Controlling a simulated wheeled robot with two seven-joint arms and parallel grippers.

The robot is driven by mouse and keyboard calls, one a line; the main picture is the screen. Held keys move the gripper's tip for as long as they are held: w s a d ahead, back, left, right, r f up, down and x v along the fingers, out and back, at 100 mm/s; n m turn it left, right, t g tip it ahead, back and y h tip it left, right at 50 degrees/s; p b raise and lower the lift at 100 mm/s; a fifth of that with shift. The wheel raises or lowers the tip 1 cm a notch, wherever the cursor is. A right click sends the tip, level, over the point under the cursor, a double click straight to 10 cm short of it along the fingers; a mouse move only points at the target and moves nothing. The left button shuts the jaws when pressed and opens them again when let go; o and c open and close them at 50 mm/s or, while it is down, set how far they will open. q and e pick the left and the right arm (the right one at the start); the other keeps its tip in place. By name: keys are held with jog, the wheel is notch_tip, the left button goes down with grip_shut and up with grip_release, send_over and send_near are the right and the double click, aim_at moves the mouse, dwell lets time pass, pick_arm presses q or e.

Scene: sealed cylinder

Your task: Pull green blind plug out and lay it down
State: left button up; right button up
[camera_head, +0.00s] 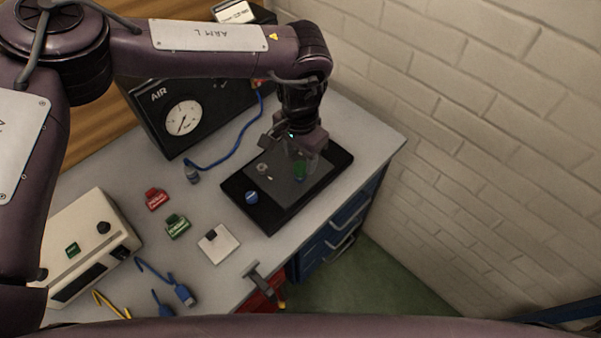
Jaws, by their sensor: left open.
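A small green plug (299,170) stands on the grey top of a black base plate (270,224) at the right of the bench. My left gripper (297,149) reaches down from above, with its fingers apart just over and around the green plug. The fingers partly hide the plug, and I cannot tell whether they touch it. A see-through shape seems to surround the plug, too small to make out. A blue cap (252,197) and a small pale metal fitting (262,168) are on the same base plate. My right gripper is not in view.
A black AIR gauge box (160,112) with a blue hose (232,146) stands behind. Red (156,198) and green (177,227) tagged pieces, a white square (218,243) and a cream box (88,245) lie left. A brick wall bounds the right. Bare bench shows between them.

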aim_at(300, 165)
pick_arm(q)
notch_tip(300, 165, down, 4)
jog(key=shift+r+b, duration=0.1)
jog(key=shift+b, duration=0.85)
jog(key=shift+w+f, duration=0.1)
jog(key=shift+f, duration=0.15)
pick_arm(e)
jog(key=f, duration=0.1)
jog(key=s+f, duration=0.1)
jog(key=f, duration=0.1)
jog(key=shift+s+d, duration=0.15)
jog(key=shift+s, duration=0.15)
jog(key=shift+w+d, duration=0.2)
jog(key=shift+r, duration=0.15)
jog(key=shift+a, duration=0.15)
pick_arm(q)
jog(key=c, duration=0.4)
grip_shut()
jog(key=shift+r, duration=0.1)
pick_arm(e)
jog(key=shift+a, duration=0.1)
